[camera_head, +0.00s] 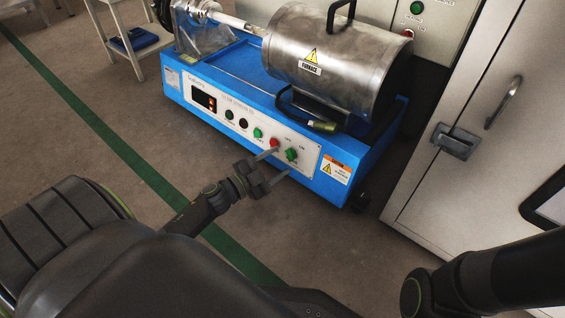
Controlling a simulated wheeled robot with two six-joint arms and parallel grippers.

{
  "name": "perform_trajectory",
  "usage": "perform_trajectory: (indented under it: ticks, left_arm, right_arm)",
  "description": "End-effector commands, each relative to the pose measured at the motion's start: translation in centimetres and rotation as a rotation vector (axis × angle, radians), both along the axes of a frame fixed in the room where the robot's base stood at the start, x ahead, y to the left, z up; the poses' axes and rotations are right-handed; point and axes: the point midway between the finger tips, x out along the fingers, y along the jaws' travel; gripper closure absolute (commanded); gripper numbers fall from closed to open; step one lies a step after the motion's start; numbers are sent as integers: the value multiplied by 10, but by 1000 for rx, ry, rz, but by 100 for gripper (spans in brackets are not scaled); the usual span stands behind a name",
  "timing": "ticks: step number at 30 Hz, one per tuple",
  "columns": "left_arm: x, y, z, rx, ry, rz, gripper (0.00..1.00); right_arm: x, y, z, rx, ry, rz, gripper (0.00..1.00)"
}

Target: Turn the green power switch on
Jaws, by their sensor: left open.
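The green power switch (291,155) is a knob at the right end of the white control panel, on the front of the blue furnace machine (322,190). A red button (274,143) sits just left of it. My left gripper (277,165) is open in front of the panel, its two fingers pointing at the panel near the green switch. One fingertip is close to the red button and the other is below the switch. I cannot tell whether either touches the panel. My right arm enters at lower right; its gripper is out of view.
The steel furnace cylinder (318,60) with a black handle sits on top of the machine. A light grey cabinet (455,110) with a metal latch stands at the right. Floor in front of the machine is clear, with a green stripe (130,150).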

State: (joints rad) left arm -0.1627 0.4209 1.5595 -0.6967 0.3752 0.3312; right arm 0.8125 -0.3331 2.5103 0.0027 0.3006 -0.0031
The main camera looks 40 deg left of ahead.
Motion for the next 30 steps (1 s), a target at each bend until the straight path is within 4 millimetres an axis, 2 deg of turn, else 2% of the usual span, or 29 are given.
perform_trajectory:
  ticks: [1,6,17,27,30]
  left_arm:
    - [8,-2,-1,1,-2,0,45]
    - [22,-7,-1,1,0,-1,45]
    - [26,-8,0,0,1,0,45]
    - [25,-8,-1,1,2,-1,89]
    - [25,-8,0,2,2,-1,90]
  right_arm:
    - [0,0,-3,0,0,1,64]
    - [0,0,-6,0,-1,1,64]
    - [0,0,-6,0,-2,1,64]
    - [0,0,-6,0,-2,1,64]
    - [0,0,-6,0,-2,1,64]
